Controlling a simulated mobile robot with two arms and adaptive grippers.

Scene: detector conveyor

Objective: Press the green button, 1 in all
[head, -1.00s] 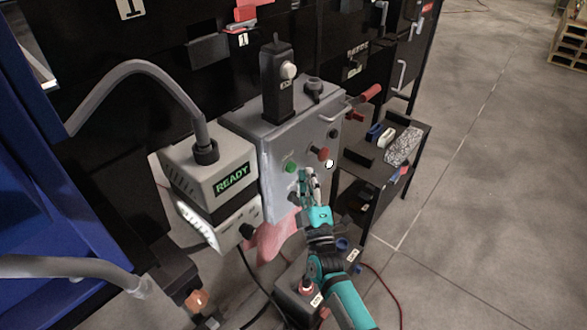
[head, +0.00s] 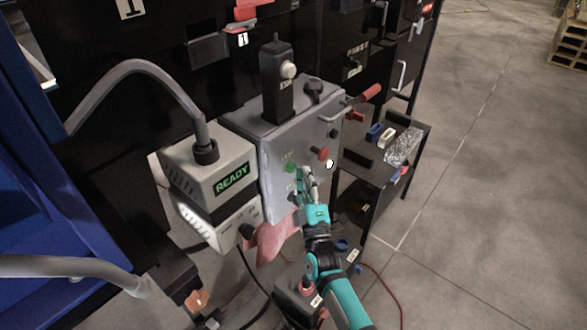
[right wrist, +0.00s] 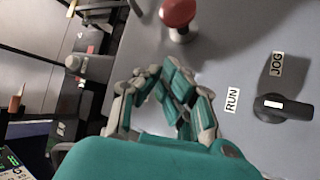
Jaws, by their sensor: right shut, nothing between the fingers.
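The green button (head: 290,167) is on the sloped front of a grey control box (head: 284,203), in the middle of the head view. A red button (head: 322,153) sits up and to its right; a red mushroom button (right wrist: 178,12) shows at the top of the right wrist view. My right gripper (head: 303,173) is shut and empty, close to the panel just right of the green button. Whether it touches the panel cannot be told. In the right wrist view its fingertips (right wrist: 160,70) meet in front of the panel; the green button is not visible there. My left gripper is not in view.
A black knob (right wrist: 285,107) lies beside RUN and JOG labels. A grey device with a READY display (head: 232,178) stands left of the box. A red-ended lever (head: 371,92) juts out at upper right. A small black cart (head: 370,180) stands right; open floor lies beyond.

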